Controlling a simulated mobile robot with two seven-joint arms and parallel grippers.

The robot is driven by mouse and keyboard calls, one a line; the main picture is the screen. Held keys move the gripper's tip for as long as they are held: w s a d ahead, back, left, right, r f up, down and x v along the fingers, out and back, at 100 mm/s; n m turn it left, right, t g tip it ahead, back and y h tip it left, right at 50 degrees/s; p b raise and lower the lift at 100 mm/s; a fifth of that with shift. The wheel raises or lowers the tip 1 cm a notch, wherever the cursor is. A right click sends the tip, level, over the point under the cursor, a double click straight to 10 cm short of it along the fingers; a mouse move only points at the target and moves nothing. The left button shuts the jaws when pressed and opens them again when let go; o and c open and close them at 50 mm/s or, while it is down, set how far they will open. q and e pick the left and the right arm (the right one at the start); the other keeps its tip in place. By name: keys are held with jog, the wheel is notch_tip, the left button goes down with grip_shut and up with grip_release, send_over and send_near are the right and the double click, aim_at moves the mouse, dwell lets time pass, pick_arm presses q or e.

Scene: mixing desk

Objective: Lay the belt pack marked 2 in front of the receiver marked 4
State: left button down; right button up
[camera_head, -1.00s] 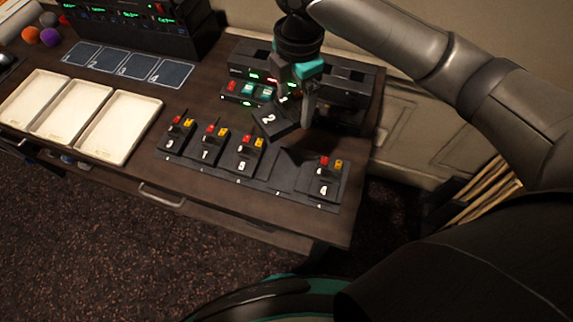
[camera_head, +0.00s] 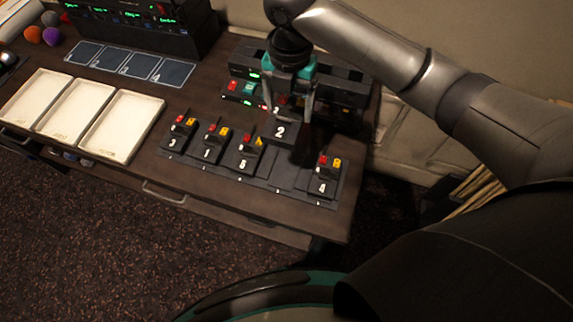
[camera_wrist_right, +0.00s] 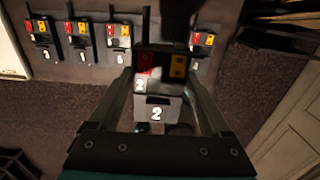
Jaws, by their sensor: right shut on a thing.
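The belt pack marked 2 (camera_head: 281,132) is dark, with a white number. It is shut between the fingers of my right gripper (camera_head: 291,106), held above the back of the charging strip. In the right wrist view the pack (camera_wrist_right: 157,110) lies between both fingers, with a red and a yellow part on its top. The receiver rack (camera_head: 130,14) with green displays stands at the back left; its numbers are too small to read. Dark numbered squares lie in front of it; the rightmost square (camera_head: 174,71) is marked 4 and empty. My left gripper is out of view.
Other belt packs, such as the one marked 3 (camera_head: 178,137), stand on the strip (camera_head: 225,170), with an empty slot before the rightmost pack (camera_head: 323,181). A black unit (camera_head: 340,85) stands behind. Empty cream trays (camera_head: 117,130) lie left.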

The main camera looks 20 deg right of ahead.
jog(key=b, duration=0.3)
send_over(288, 163)
notch_tip(288, 163, down, 16)
jog(key=shift+f, duration=1.8)
jog(key=shift+f, duration=0.2)
jog(key=o, duration=1.3)
jog(key=shift+f+b, duration=0.1)
jog(key=shift+b, duration=0.3)
notch_tip(288, 163, up, 16)
jog(key=p, duration=0.3)
jog(key=shift+f, duration=0.25)
